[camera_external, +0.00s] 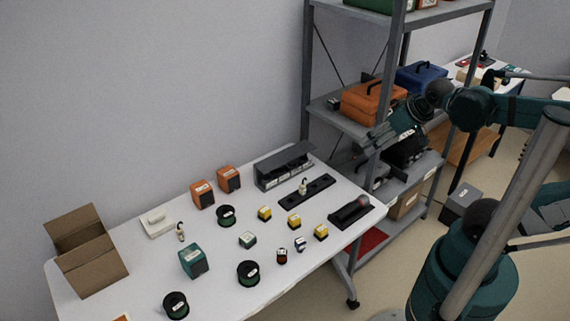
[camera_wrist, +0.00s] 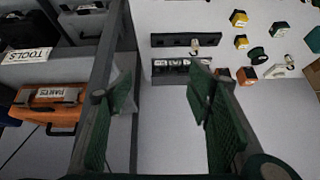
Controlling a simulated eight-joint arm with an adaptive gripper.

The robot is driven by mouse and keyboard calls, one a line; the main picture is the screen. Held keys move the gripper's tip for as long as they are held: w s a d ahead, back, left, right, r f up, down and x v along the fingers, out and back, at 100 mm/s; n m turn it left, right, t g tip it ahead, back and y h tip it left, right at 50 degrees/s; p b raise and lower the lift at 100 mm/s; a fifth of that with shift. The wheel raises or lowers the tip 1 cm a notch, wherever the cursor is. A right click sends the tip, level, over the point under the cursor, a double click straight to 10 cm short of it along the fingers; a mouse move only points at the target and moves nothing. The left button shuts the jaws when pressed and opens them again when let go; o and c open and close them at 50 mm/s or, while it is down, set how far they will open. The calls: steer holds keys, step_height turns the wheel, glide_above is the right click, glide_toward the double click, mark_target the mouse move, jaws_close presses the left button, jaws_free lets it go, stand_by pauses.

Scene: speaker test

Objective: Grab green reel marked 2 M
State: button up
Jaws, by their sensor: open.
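Several dark reels with green windings and white labels lie on the white table in the external view: one (camera_external: 226,215) near the orange boxes, one (camera_external: 248,273) nearer the front edge, and one (camera_external: 176,305) at the bottom. Their markings are too small to read, so I cannot tell which is 2 M. One reel (camera_wrist: 258,55) also shows at the right in the wrist view. My gripper (camera_external: 377,136) is open and empty, raised beside the shelving and well away from the reels. Its two green fingers (camera_wrist: 160,92) are spread apart in the wrist view.
The grey shelving (camera_external: 397,60) with an orange toolbox (camera_external: 372,102) stands close to my gripper. The table (camera_external: 215,292) also holds orange boxes (camera_external: 203,194), a teal box (camera_external: 193,261), yellow blocks (camera_external: 294,222), a dark rack (camera_external: 285,167) and a cardboard box (camera_external: 97,267).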

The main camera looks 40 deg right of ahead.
steer(key=w+a+r+m+g+p, duration=0.1)
steer(key=w+a+r+m+g, duration=0.15)
steer(key=w+a+m, duration=0.5)
steer(key=m+g+p, duration=0.4)
steer(key=m, duration=0.6)
glide_above(222, 213)
steer(key=f, duration=1.4)
steer(key=d+f, duration=0.1)
steer(key=f, duration=0.6)
steer(key=shift+f, duration=0.4)
steer(key=shift+a+f+g, duration=0.25)
steer(key=shift+a+f, duration=0.25)
steer(key=shift+f, duration=1.3)
